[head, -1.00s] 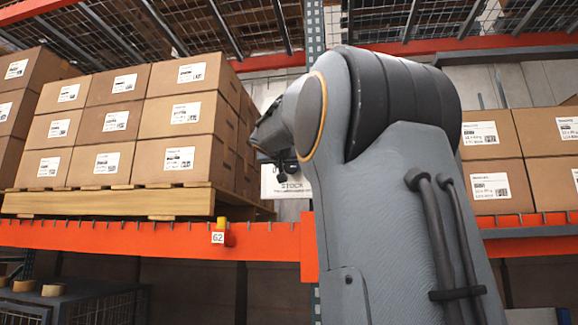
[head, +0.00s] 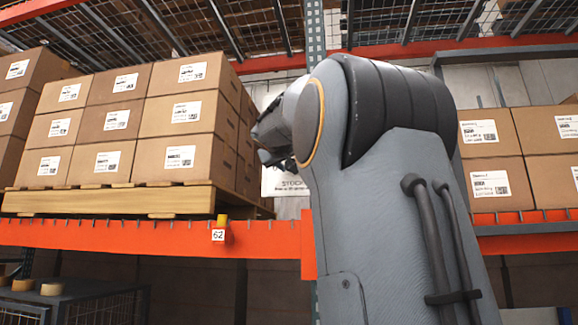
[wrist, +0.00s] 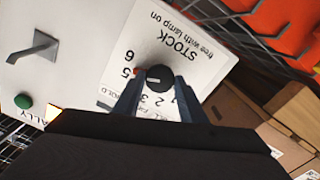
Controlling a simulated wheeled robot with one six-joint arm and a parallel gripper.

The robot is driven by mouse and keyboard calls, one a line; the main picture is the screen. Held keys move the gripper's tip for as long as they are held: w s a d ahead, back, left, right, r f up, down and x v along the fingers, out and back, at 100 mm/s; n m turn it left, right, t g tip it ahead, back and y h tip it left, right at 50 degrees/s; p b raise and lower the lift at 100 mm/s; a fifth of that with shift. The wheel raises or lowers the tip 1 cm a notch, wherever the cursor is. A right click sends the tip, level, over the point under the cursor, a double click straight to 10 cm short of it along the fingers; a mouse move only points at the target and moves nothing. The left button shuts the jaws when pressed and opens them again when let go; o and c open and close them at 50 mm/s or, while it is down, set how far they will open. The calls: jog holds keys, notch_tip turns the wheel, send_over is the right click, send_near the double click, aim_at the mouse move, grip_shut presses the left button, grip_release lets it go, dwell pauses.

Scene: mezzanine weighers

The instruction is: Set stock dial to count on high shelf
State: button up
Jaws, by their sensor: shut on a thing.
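The stock dial is a round black knob (wrist: 153,79) with a white mark, on a white panel (wrist: 190,38) lettered STOCK, "free with lamp on". The panel appears upside down in the wrist view, with digits around the knob. The mark lies roughly level in the picture; its exact digit is unclear, as a finger covers part of the scale. A small red lamp (wrist: 140,72) sits beside the knob, near the 5. My gripper (wrist: 153,88) has its fingers on either side of the knob and is shut on it. In the head view my arm hides most of the panel (head: 284,186).
Several labelled cartons (head: 125,120) stand stacked on a pallet (head: 110,199) on the high shelf, above an orange beam (head: 120,235) with a tag (head: 218,236) reading 62. More cartons (head: 495,180) stand right. A lever (wrist: 33,47) and a green button (wrist: 23,102) sit beside the dial.

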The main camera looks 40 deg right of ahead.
jog(key=shift+n, duration=0.5)
jog(key=o, duration=1.1)
jog(key=shift+c, duration=0.2)
jog(key=b+v, duration=0.4)
jog(key=v, duration=0.3)
jog(key=shift+s+a, duration=0.25)
jog(key=shift+a, duration=0.05)
